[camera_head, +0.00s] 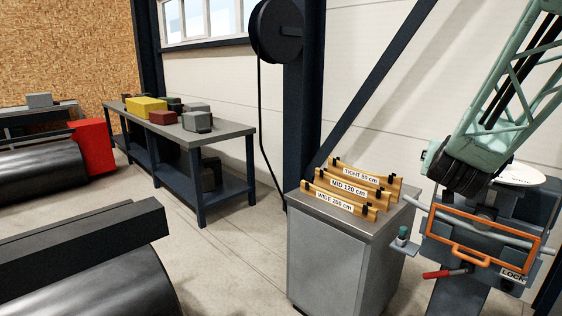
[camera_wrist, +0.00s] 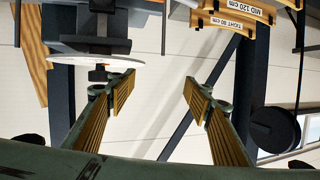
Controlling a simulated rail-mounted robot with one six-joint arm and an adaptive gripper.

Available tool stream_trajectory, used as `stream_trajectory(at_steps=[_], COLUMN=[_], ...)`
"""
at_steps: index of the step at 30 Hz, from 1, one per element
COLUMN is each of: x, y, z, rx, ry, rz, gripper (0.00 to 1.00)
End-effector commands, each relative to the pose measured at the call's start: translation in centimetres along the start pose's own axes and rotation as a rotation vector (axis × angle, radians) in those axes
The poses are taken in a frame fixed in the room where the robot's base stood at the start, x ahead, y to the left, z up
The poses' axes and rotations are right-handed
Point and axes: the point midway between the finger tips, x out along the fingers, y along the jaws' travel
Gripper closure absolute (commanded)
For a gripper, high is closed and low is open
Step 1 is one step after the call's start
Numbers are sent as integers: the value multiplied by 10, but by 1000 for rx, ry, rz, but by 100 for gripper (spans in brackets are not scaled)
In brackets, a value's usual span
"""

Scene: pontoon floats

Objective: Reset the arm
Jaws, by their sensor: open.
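My gripper (camera_wrist: 160,84) shows in the wrist view with its two fingers spread wide apart. The fingers are dull green with ribbed yellow-brown pads. The gap between them is empty, with only the pale wall and a dark diagonal brace behind it. A white disc (camera_wrist: 72,59) shows close to the left finger in this view; I cannot tell whether they touch. My fingers cannot be made out in the head view.
A grey cabinet (camera_head: 328,265) carries labelled yellow bars (camera_head: 318,191). Right of it stands a fixture with an orange frame (camera_head: 484,257), a red-handled lever (camera_head: 445,273) and the white disc (camera_head: 527,173). A workbench (camera_head: 226,131) and black cylinders (camera_head: 100,290) stand left. Floor between is clear.

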Motion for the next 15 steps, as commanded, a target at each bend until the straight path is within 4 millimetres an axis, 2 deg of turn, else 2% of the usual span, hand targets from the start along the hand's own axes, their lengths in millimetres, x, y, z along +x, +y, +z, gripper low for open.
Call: stream_trajectory(at_steps=[6, 15], x=[-38, -97], y=[-32, -64], z=[10, 33], rx=[-9, -42], ry=[-90, -222], rz=[-91, -199], gripper=[54, 54])
